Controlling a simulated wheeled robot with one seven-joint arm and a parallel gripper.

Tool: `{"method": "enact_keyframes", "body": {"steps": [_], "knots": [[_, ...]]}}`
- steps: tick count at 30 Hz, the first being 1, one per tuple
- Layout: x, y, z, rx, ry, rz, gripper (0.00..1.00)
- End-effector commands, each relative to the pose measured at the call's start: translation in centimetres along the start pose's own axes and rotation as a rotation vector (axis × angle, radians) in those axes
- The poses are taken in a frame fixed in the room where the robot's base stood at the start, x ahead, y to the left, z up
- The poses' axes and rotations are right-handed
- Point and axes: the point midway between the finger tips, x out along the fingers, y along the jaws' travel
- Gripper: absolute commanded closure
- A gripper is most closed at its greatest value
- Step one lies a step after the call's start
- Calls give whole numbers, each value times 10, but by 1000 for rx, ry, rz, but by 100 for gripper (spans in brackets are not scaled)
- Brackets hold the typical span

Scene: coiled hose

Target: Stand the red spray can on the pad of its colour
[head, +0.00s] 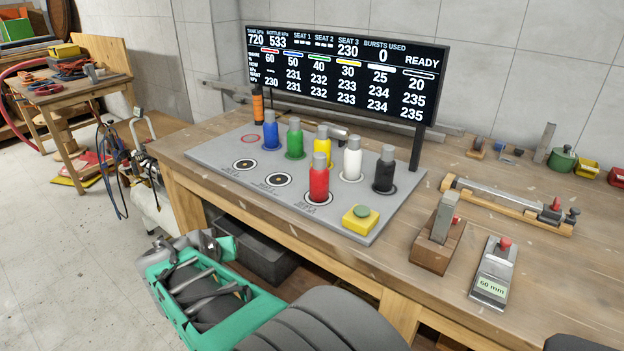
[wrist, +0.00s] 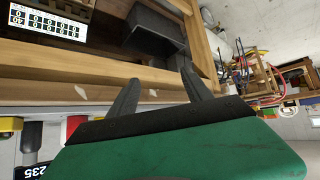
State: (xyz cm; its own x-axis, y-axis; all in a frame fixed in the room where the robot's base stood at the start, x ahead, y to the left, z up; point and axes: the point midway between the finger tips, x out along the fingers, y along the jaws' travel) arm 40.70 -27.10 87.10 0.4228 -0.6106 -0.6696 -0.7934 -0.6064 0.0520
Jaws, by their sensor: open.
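The red spray can (head: 319,180) stands upright at the front of the grey board, on the round seat marked seat 3. A red-ringed pad (head: 251,139) lies at the board's back left, with nothing standing on it. In the wrist view, a red shape (wrist: 75,124) behind the hand's edge looks like the can, partly hidden. My gripper (wrist: 160,72) is open and empty, its two dark fingers apart, in front of the bench and away from the can. In the head view my green hand shows low at the left; its fingertips are hard to make out.
Blue (head: 270,132), green (head: 294,139), yellow (head: 322,140), white (head: 352,160) and black (head: 384,170) cans stand behind the red one. A yellow button box (head: 360,219) sits at its right. A display (head: 345,75) stands behind. Two front seats (head: 278,180) are empty.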

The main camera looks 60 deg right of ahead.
Motion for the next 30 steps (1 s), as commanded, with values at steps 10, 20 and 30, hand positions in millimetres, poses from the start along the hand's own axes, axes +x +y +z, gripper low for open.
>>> {"method": "enact_keyframes", "body": {"steps": [10, 20, 30], "knots": [[-9, 232, -142, 254, 688, 506, 42], [20, 260, -170, 251, 702, 510, 42], [39, 272, -184, 249, 703, 504, 42]]}}
